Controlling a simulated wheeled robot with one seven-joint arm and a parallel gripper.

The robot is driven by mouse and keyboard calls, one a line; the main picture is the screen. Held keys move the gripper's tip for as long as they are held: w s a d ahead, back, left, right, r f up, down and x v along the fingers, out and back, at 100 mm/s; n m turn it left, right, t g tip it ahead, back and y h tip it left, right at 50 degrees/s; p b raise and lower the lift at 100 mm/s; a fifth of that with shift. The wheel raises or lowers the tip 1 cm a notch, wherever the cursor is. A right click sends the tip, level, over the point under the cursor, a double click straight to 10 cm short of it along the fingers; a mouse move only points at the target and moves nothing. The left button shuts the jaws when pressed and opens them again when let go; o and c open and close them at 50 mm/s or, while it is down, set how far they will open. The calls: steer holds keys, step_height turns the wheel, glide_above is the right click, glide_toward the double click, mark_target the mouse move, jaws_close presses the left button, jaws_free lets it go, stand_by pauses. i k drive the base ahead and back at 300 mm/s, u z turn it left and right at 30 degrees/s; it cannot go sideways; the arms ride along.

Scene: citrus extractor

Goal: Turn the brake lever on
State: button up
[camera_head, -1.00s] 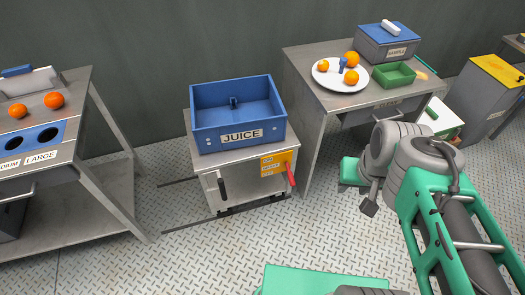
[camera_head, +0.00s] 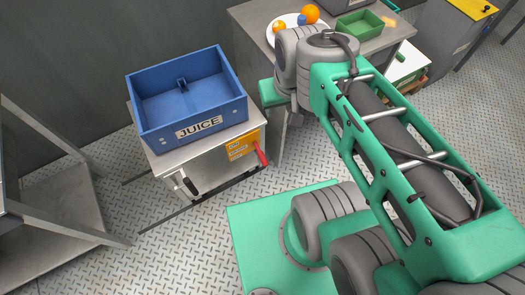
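A red lever (camera_head: 261,153) sits at the right front of a grey metal cart (camera_head: 208,163), beside an orange label panel (camera_head: 242,145). The print on the panel is too small to read. The red lever points down and outward at a slant. A black handle (camera_head: 190,186) is on the cart's front left. I cannot tell from the lettering which one is the brake lever. My arm stands to the right of the cart, with its bent joint near the table. My gripper is not visible, so its distance from the lever cannot be seen.
A blue bin marked JUICE (camera_head: 155,128) stands on the cart. Dark rails (camera_head: 200,202) run along the floor by the cart. A table (camera_head: 250,25) with a plate, oranges and a green tray (camera_head: 360,24) is behind my arm. Another metal stand (camera_head: 60,215) is at the left. Floor before the cart is clear.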

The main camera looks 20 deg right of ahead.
mark_target(261, 156)
steer(key=z, duration=0.4)
steer(key=k, duration=0.85)
steer(key=u, duration=1.45)
